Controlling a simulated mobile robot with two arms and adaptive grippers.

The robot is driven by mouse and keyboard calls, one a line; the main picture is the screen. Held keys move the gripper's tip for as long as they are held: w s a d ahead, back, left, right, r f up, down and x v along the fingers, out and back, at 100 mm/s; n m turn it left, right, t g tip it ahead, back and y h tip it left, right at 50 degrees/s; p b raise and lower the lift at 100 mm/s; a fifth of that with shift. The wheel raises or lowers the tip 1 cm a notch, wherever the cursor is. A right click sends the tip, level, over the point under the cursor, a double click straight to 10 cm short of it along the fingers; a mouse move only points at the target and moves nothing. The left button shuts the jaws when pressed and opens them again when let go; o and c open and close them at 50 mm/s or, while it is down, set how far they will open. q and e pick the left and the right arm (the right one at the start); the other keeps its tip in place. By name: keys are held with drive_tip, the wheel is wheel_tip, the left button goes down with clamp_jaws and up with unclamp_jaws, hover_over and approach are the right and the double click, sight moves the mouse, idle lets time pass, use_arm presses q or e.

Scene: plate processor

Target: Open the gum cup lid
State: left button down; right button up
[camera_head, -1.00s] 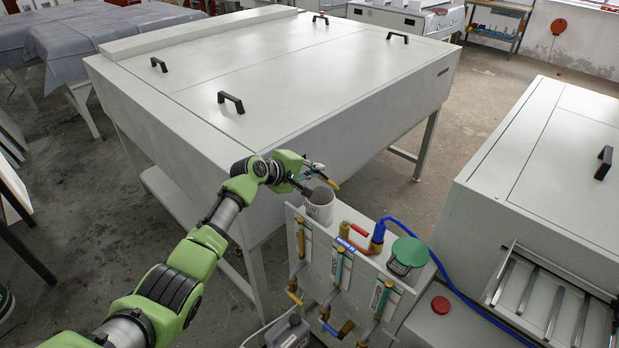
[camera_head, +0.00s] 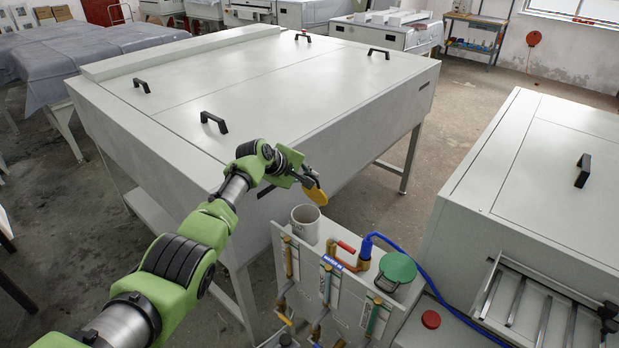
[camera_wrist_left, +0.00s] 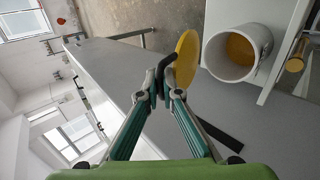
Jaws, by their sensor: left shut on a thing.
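My left gripper (camera_head: 304,179) is shut on the black handle of the yellow gum cup lid (camera_head: 317,196). The lid is a round disc, held tilted above and clear of the cup. The white gum cup (camera_head: 306,232) stands uncovered at the corner of the valve panel, just below the lid. In the left wrist view the lid (camera_wrist_left: 187,58) is gripped by its handle between the fingertips (camera_wrist_left: 164,92). There the cup (camera_wrist_left: 263,45) is open beside the lid, with yellow-brown showing inside. My right gripper is not in view.
The valve panel (camera_head: 303,268) carries several valves, a blue hose (camera_head: 405,246) and a green round lid (camera_head: 397,266). A large grey machine (camera_head: 270,90) stands behind the arm, and another grey machine (camera_head: 520,180) stands on the right. There is open air above the cup.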

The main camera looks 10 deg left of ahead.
use_arm(q)
drive_tip(key=c, duration=2.2)
unclamp_jaws()
drive_tip(key=shift+s+a+r, duration=0.1)
drive_tip(key=v, duration=1.1)
drive_tip(key=shift+s+a+r, duration=0.1)
drive_tip(key=shift+s+r, duration=0.1)
drive_tip(key=shift+r, duration=0.15)
drive_tip(key=shift+f, duration=0.1)
